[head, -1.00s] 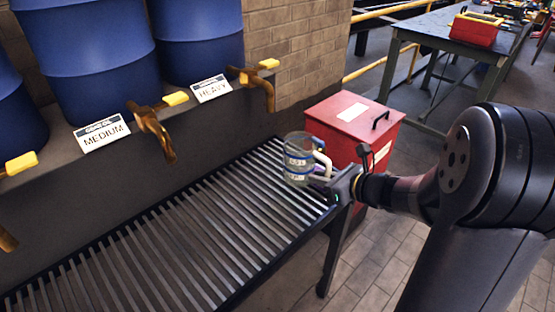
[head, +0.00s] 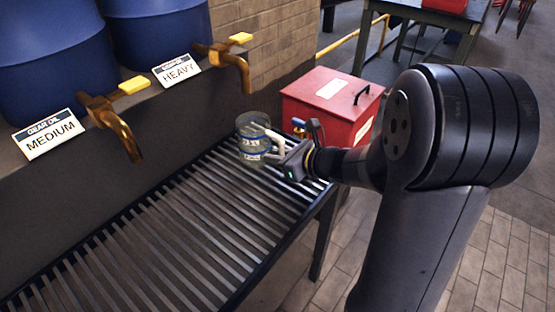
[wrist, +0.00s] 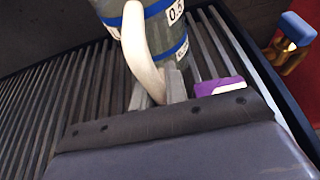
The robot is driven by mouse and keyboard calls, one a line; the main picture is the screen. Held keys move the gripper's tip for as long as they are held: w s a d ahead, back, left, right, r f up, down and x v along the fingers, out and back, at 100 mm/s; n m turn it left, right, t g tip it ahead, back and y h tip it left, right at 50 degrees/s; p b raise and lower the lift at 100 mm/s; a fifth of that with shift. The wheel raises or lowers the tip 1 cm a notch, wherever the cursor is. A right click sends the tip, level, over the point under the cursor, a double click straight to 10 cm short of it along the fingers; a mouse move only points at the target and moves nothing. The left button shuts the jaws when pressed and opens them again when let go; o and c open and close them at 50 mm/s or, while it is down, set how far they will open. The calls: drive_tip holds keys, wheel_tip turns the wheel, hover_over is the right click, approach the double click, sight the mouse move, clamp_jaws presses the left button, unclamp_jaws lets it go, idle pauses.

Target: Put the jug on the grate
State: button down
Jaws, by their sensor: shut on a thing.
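The jug (head: 252,146) is a clear, greenish vessel with blue bands, white number labels and a pale handle. It stands upright at the far right end of the slatted metal grate (head: 190,232). I cannot tell whether its base touches the slats. My gripper (head: 284,156) is shut on the jug's handle from the right. In the wrist view the jug (wrist: 165,35) is at the top, cut off by the frame, and its handle (wrist: 140,50) runs down between my fingers (wrist: 165,88). The grate (wrist: 75,95) lies beneath.
Brass taps with yellow levers (head: 228,58) jut out above the grate's back edge, under blue drums (head: 160,40) labelled MEDIUM and HEAVY. A red lidded box (head: 330,100) stands beyond the grate's right end. A purple piece (wrist: 219,86) shows beside my fingers.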

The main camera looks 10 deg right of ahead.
drive_tip(key=shift+r, duration=0.1)
drive_tip(key=shift+f, duration=0.2)
drive_tip(key=c, duration=1.4)
unclamp_jaws()
drive_tip(key=shift+c, duration=0.2)
drive_tip(key=shift+r, duration=0.15)
drive_tip(key=shift+s+d+r, duration=0.1)
drive_tip(key=shift+r, duration=0.1)
drive_tip(key=p+v, duration=0.2)
drive_tip(key=v, duration=0.9)
drive_tip(key=shift+s+d+p, duration=0.3)
